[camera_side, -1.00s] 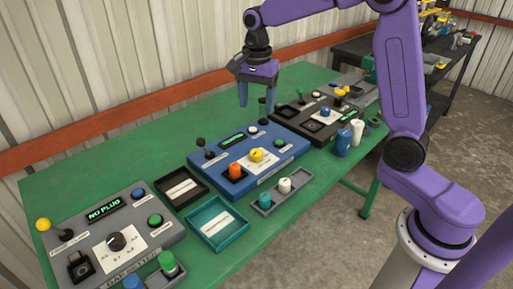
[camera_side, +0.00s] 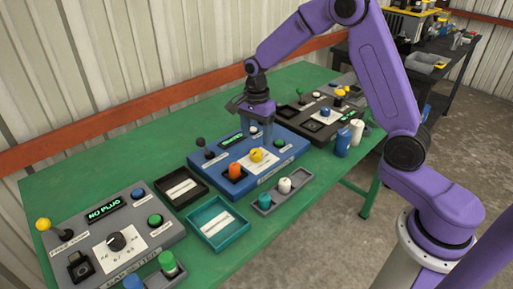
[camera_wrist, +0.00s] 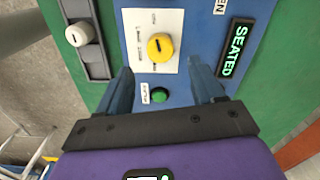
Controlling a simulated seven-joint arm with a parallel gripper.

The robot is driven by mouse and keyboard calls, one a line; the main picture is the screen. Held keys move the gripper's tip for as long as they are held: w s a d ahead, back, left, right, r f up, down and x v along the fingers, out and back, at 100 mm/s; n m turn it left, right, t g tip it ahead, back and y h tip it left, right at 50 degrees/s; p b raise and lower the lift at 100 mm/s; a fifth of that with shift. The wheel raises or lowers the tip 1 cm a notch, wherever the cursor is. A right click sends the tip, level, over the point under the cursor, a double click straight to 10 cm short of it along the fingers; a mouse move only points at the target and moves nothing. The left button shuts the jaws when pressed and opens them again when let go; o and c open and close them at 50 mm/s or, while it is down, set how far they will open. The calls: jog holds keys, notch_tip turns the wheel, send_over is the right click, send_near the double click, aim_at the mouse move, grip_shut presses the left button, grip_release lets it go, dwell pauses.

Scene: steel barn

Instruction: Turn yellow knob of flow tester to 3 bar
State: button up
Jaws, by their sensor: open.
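The yellow knob (camera_side: 256,155) sits on a white dial plate on the blue panel (camera_side: 283,165), presumably the flow tester. In the wrist view the yellow knob (camera_wrist: 160,46) shows a dark pointer line; the dial marks are too small to read. The display (camera_wrist: 235,48) reads "SEATED". My gripper (camera_side: 260,133) is open and empty above the back part of the blue panel. In the wrist view my gripper (camera_wrist: 165,76) has its fingers either side of a green button (camera_wrist: 159,95), with the knob beyond the fingertips.
An orange plug (camera_side: 235,171) and a black-topped lever (camera_side: 200,142) stand on the blue panel. A grey panel (camera_side: 150,205) reading "NO PLUG" is at left, a black panel (camera_side: 310,125) behind right. Trays and a grey holder (camera_side: 265,206) lie in front. Green table is clear at back left.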

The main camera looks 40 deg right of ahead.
aim_at(257, 151)
notch_tip(257, 151, down, 6)
jog(key=shift+r, duration=0.1)
dwell(0.4)
jog(key=c, duration=1.1)
jog(key=shift+o, duration=0.2)
